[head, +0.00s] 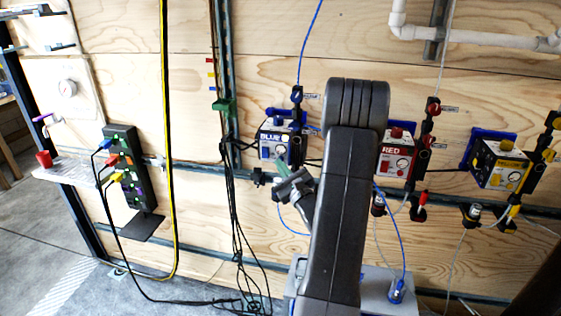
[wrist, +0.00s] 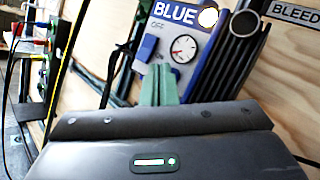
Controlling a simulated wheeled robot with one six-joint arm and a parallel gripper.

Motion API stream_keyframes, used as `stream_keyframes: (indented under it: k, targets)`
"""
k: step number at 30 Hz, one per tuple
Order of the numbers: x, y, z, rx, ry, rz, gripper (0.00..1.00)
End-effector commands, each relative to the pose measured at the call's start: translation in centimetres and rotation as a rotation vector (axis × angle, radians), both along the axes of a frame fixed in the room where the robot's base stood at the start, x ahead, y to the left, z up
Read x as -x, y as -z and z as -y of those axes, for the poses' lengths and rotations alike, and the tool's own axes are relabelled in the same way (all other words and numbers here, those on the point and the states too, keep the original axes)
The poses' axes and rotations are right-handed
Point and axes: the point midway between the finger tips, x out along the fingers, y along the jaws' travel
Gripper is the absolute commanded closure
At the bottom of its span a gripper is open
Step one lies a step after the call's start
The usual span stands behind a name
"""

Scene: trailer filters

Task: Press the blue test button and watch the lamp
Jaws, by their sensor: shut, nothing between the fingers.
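The blue unit (head: 270,141), labelled BLUE, is mounted on the plywood wall left of my arm. In the wrist view its panel (wrist: 202,48) shows a round gauge (wrist: 183,47), a blue switch-like part (wrist: 148,47) beside an OFF label, and a round lamp (wrist: 208,17) at the top right that looks bright and pale yellow. My gripper (head: 281,165) is shut and empty, its green fingertips (wrist: 160,70) just below the panel's lower part. I cannot tell whether they touch it. I cannot pick out the test button with certainty.
A red unit (head: 397,154) and a yellow unit (head: 500,166) hang to the right. Black pipework (wrist: 238,50) stands right of the blue panel, near a BLEED label (wrist: 296,13). Cables hang left of it. A dark socket panel (head: 127,165) is farther left.

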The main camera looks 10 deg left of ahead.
Motion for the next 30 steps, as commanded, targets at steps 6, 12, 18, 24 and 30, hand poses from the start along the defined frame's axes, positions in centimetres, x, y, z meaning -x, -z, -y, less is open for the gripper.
stream_keyframes:
  k: [6,12,18,24,30]
  targets:
    - [0.8,0.1,0.0,0.000,0.000,0.000,1.00]
    - [0.8,0.1,0.0,0.000,0.000,-0.001,1.00]
    - [1.9,0.2,-0.1,0.000,0.000,-0.001,1.00]
    - [4.0,0.3,-0.1,0.001,0.001,-0.002,1.00]
    - [5.6,0.2,-0.2,-0.001,0.000,-0.001,1.00]
